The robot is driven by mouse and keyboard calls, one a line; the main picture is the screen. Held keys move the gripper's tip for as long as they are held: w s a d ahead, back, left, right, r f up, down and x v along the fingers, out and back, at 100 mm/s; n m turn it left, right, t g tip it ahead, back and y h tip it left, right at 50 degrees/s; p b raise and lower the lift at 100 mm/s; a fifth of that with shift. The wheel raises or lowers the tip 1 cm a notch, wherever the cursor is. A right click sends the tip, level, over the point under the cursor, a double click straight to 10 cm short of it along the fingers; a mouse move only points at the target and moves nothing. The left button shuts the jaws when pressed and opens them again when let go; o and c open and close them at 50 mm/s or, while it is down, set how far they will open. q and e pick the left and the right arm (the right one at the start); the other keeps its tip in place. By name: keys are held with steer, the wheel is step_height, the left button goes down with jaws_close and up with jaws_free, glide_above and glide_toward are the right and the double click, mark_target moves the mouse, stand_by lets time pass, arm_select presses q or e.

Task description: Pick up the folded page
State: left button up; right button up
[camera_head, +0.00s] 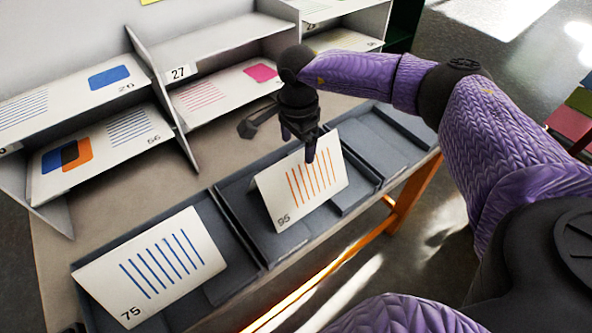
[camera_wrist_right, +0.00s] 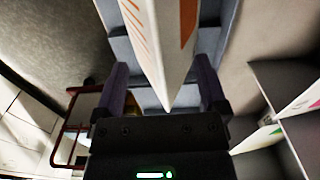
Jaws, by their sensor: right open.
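A folded white page (camera_head: 318,200) with orange lines and the number 95 stands tent-like in the middle grey tray (camera_head: 285,247). My right gripper (camera_head: 299,150) is open at the page's top edge, pointing down. One finger shows in front of the page; the other is partly hidden behind the top edge. In the right wrist view, the folded page (camera_wrist_right: 165,45) lies between the two spread fingers, with a visible gap on each side. Another folded page (camera_head: 160,265), with blue lines and the number 75, stands in the left tray. My left gripper is out of view.
A shelf rack (camera_head: 165,90) with several printed pages stands along the back of the table. A right-hand grey tray (camera_head: 385,140) looks empty. Bare tabletop (camera_head: 120,195) lies between rack and trays. An orange table leg (camera_head: 415,195) shows below the right end.

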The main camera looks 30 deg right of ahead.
mark_target(298, 152)
step_height(298, 152, down, 4)
steer(key=shift+d+r+b, duration=0.1)
steer(key=shift+r+b, duration=0.05)
steer(key=shift+b, duration=0.15)
steer(key=shift+r, duration=0.1)
jaws_close()
